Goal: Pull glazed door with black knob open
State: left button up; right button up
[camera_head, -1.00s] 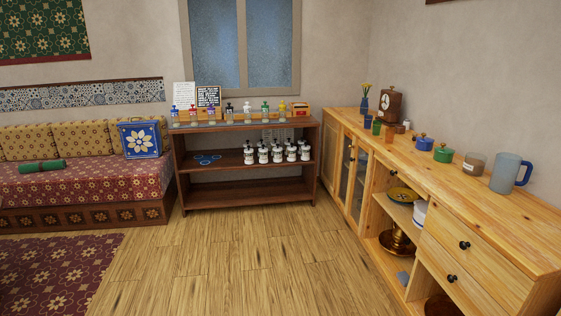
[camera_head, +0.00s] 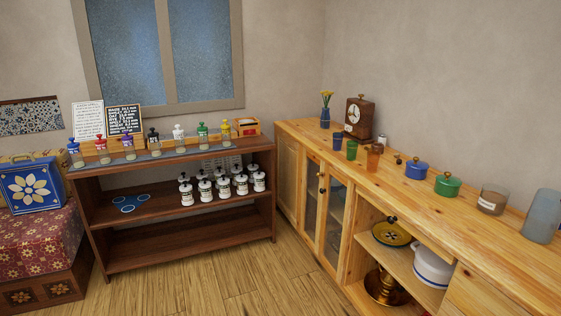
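The light wooden sideboard (camera_head: 290,128) along the right wall has two narrow glazed doors side by side, left (camera_head: 310,195) and right (camera_head: 336,212). Both look shut. Two small knobs, an upper one (camera_head: 319,175) and a lower, dark one (camera_head: 322,190), sit near where the doors meet. They are too small for me to tell surely which door each belongs to. Neither of my grippers is in view, and nothing touches the doors.
A dark wooden shelf (camera_head: 190,252) with bottles and white jars stands left of the sideboard. Wooden floor (camera_head: 240,290) lies free before the doors. Right of them is an open compartment with a white pot (camera_head: 432,268). Cups, pots and a clock (camera_head: 358,117) stand on top.

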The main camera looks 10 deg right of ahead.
aim_at(338, 275)
jog(key=i+j+z, duration=0.3)
jog(key=i+z, duration=0.2)
jog(key=i+j+z, duration=0.5)
jog(key=i+j, duration=0.05)
